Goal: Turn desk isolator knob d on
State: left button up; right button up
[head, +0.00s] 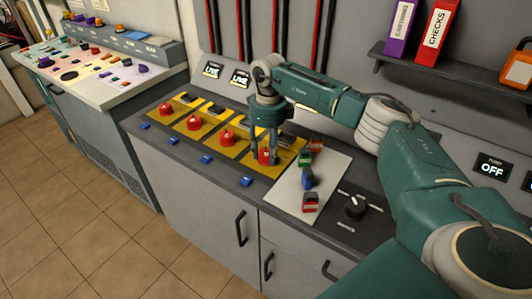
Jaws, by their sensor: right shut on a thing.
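A row of red isolator knobs on yellow plates runs along the desk (140,122), including the leftmost red knob (164,109), another red knob (193,123) and a third red knob (227,137). The rightmost red knob (264,157) sits in the last yellow plate; it fits knob d, but I cannot read its letter. My right gripper (266,152) points down over this knob and is shut on it. The fingers hide part of the knob, and its turn angle is unclear. My left gripper is out of view.
A pale mat (287,196) with small red, green and blue items lies right of the knobs, near a black rotary knob (355,206). Two wall displays read LIVE (212,70); another display (491,168) reads OFF. Binders (437,30) stand on a shelf. Floor (80,220) is clear at left.

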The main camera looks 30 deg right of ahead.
jog(key=shift+s+d+f+n, duration=0.15)
jog(key=shift+s+f+n, duration=0.15)
jog(key=shift+n, duration=0.4)
jog(key=o, duration=1.1)
jog(key=shift+r, duration=0.1)
jog(key=shift+o, duration=0.2)
jog(key=shift+d+r, duration=0.1)
jog(key=shift+w+r, duration=0.1)
jog(key=shift+r, duration=0.15)
notch_tip(320, 180, up, 12)
jog(key=shift+d+f, duration=0.15)
jog(key=shift+f, duration=0.1)
jog(key=shift+f, duration=0.1)
